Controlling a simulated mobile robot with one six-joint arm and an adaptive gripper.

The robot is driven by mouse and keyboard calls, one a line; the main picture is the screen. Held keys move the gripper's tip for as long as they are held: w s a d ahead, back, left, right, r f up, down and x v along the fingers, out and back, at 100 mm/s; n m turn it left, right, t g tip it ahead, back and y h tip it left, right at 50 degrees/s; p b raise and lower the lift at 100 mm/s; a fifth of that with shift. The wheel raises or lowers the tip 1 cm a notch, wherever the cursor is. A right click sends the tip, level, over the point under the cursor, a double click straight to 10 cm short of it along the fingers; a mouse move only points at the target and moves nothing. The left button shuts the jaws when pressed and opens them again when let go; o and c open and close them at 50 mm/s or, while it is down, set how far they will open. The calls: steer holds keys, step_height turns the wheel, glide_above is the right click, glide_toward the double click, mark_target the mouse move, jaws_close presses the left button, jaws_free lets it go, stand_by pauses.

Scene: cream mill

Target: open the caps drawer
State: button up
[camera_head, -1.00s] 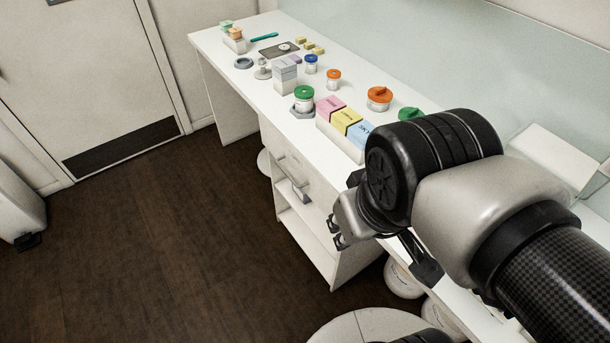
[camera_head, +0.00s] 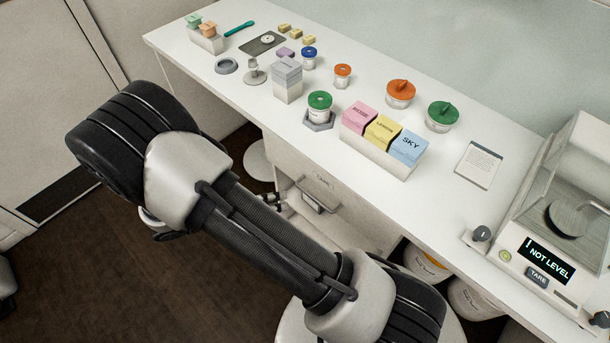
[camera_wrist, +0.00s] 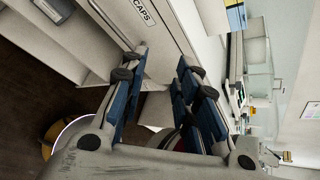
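The caps drawer (camera_head: 284,168) is in the front of the white bench, below the tabletop, and looks shut. A grey bar handle (camera_head: 322,197) stands out from the bench front beside my gripper. In the wrist view the drawer front (camera_wrist: 160,38) carries a CAPS label (camera_wrist: 145,12) at the top. My gripper (camera_wrist: 161,58) is open, its blue fingers apart and pointing toward the drawer front, with nothing held. In the head view my gripper (camera_head: 274,200) is mostly hidden behind my arm, left of the handle. I cannot tell whether it touches anything.
The bench top (camera_head: 245,108) holds colored boxes (camera_head: 378,140), lidded jars (camera_head: 320,106) and a balance (camera_head: 560,222) reading NOT LEVEL. Tubs (camera_head: 425,264) stand under the bench at right. Dark floor (camera_head: 130,285) is open at left.

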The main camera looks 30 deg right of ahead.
step_height(320, 180, down, 13)
steer(key=a+n+t+h, duration=0.15)
steer(key=n+t, duration=0.35)
steer(key=n, duration=0.5)
steer(key=n+b, duration=0.1)
steer(key=b, duration=0.1)
glide_toward(314, 197)
steer(key=shift+h, duration=0.25)
steer(key=x, duration=0.6)
steer(key=f+x, duration=0.1)
steer(key=x, duration=0.3)
steer(key=shift+w, duration=0.1)
steer(key=shift+c, duration=0.5)
jaws_close()
